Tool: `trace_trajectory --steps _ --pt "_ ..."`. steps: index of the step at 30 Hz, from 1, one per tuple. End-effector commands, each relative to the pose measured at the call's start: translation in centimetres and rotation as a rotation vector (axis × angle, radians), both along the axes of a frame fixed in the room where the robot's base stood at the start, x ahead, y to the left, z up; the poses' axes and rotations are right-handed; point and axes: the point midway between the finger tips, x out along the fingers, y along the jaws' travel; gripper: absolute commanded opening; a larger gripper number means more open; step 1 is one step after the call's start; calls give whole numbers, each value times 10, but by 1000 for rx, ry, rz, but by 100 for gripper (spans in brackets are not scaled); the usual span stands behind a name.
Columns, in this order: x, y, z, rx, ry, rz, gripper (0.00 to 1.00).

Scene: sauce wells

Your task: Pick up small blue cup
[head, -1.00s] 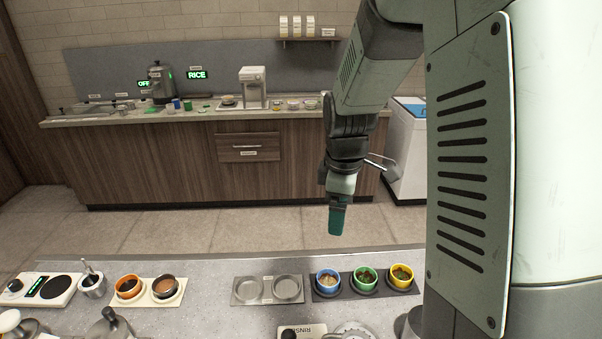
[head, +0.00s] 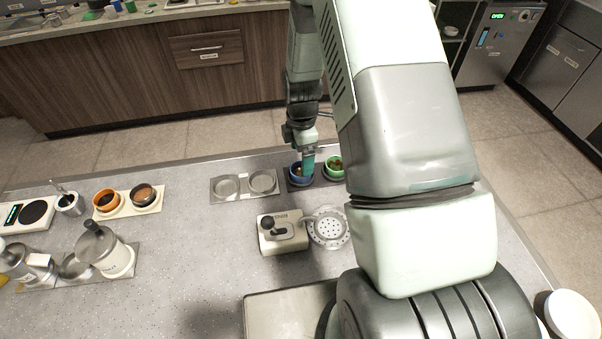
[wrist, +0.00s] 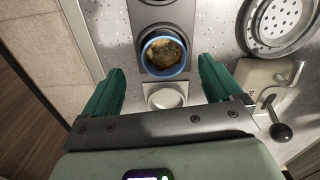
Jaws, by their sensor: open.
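The small blue cup (head: 295,178) with brown contents sits in a well of a dark tray (head: 290,187). In the wrist view the blue cup (wrist: 165,72) lies upright between the lines of my two green fingers, slightly beyond the fingertips. My gripper (head: 308,160) points down close over the cup, and it partly hides the cup in the head view. In the wrist view my gripper (wrist: 161,68) is open with nothing between the fingers. I cannot tell the exact height of the fingertips above the rim.
A green cup (head: 334,167) stands right of the blue cup. A grey tray with two empty wells (head: 245,196) lies to the left. A rinser (head: 283,237) with a round perforated drain (head: 329,228) is nearer. Orange and dark cups stand farther left.

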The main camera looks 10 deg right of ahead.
Motion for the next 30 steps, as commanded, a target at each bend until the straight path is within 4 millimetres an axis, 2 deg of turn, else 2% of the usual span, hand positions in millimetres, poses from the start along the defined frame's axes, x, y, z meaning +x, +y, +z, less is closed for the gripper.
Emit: trace_trajectory --steps 1,6,10,16,27,28,30 --pt "-4 1 -10 -2 7 2 92" --pt "-6 3 -34 0 4 -1 92" --pt "-6 2 -42 0 3 -1 92" --pt "-5 2 -42 0 2 -1 92" --pt "-5 2 -41 0 2 -1 37" --pt "-5 2 -41 0 2 -1 33" --pt "-5 2 -41 0 2 -1 33"
